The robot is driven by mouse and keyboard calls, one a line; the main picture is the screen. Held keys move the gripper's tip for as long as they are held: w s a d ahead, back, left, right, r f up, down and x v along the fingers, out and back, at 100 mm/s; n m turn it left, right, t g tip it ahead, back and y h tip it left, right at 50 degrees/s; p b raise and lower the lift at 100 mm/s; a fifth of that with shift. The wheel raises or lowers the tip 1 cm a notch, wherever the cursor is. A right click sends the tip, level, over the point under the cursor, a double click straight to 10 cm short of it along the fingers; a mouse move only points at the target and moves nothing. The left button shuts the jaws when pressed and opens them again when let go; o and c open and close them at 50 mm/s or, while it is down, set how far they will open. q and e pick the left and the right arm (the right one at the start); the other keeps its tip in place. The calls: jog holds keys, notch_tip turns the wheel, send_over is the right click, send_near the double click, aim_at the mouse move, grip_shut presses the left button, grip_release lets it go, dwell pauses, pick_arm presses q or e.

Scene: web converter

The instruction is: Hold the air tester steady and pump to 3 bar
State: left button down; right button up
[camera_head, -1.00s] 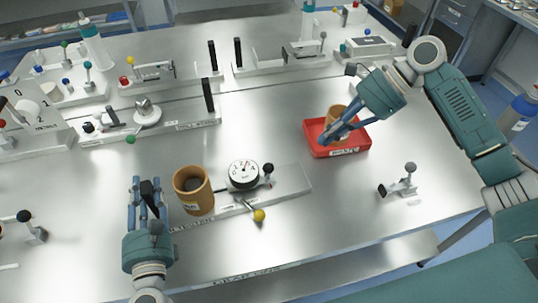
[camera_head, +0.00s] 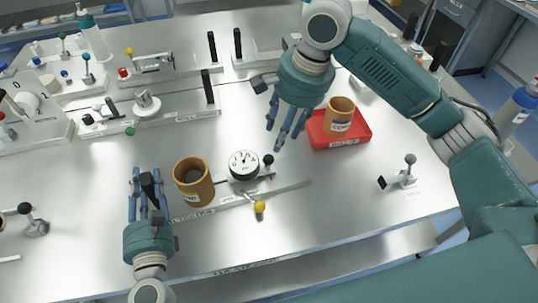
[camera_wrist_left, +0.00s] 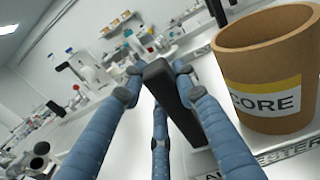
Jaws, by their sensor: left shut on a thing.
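The air tester (camera_head: 285,190) is a low metal plate with a round white dial gauge (camera_head: 243,165), a black ball knob (camera_head: 268,159) and a yellow ball knob (camera_head: 260,207). A brown core (camera_head: 193,183) stands upright at its left end. My left gripper (camera_head: 149,190) is shut on a black handle (camera_head: 148,184) left of this core; the handle also shows between the fingers in the left wrist view (camera_wrist_left: 166,85). My right gripper (camera_head: 287,130) is open and apparently empty, above the bench between the gauge and the red tray. The needle's reading is too small to tell.
A red tray (camera_head: 341,143) at the right holds a second brown core (camera_head: 340,115). A small metal stand with a grey knob (camera_head: 402,175) is further right. Several fixtures with upright black handles (camera_head: 208,88) line the back.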

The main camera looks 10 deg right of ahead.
aim_at(270, 157)
jog(key=shift+n+t+h, duration=0.3)
jog(key=shift+n+h, duration=0.1)
jog(key=shift+n, duration=0.1)
jog(key=f, duration=0.3)
jog(key=w+a+f, duration=0.1)
jog(key=f, duration=0.3)
jog(key=w+a+f, duration=0.1)
jog(key=f, duration=0.3)
jog(key=shift+a, duration=0.2)
grip_shut()
